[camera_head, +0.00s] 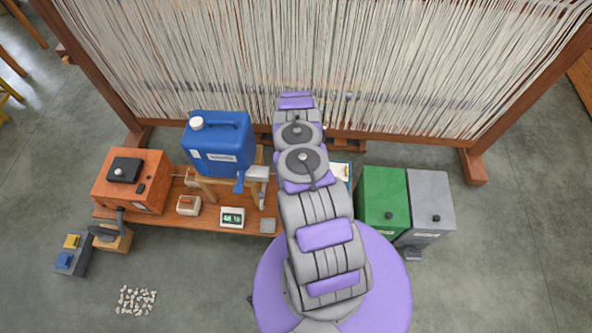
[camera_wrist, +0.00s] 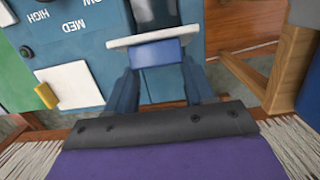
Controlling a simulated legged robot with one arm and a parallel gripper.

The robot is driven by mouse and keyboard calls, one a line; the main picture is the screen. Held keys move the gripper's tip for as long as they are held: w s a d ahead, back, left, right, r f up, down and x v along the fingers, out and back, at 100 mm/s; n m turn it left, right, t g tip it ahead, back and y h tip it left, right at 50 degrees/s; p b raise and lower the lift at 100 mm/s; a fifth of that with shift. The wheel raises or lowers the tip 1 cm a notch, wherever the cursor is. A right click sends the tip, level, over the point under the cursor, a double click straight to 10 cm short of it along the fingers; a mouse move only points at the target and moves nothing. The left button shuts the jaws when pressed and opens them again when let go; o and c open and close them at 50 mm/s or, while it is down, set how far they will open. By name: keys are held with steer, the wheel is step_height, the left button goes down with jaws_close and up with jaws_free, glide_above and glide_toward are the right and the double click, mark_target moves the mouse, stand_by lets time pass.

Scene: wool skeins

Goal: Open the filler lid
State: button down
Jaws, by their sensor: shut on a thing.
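In the wrist view, my gripper (camera_wrist: 161,84) has its two blue-grey fingers on either side of a blue tab (camera_wrist: 158,54). It is shut on this tab. The tab sits at the edge of a pale, flat lid (camera_wrist: 117,42), which I take to be the filler lid. Behind it is a blue-grey panel (camera_wrist: 75,58) marked HIGH, MED and LOW. The exact contact of the fingertips is hard to see. In the head view my arm hides the gripper and the lid.
Beside the panel is a white plate with a yellow knob (camera_wrist: 46,95). A wooden post (camera_wrist: 288,72) stands close on the right. In the head view, a blue jug (camera_head: 220,145) stands left of my arm, green (camera_head: 383,195) and grey (camera_head: 430,195) bins right, and a loom (camera_head: 420,70) behind.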

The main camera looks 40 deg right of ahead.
steer(key=shift+w+d+f, duration=0.25)
steer(key=shift+w+d, duration=0.15)
steer(key=shift+c, duration=2)
jaws_free()
steer(key=shift+s+a, duration=0.1)
steer(key=shift+s, duration=0.05)
step_height(320, 180, up, 17)
steer(key=w+d+p, duration=0.1)
steer(key=d+p, duration=0.1)
steer(key=p, duration=0.1)
steer(key=shift+w, duration=0.35)
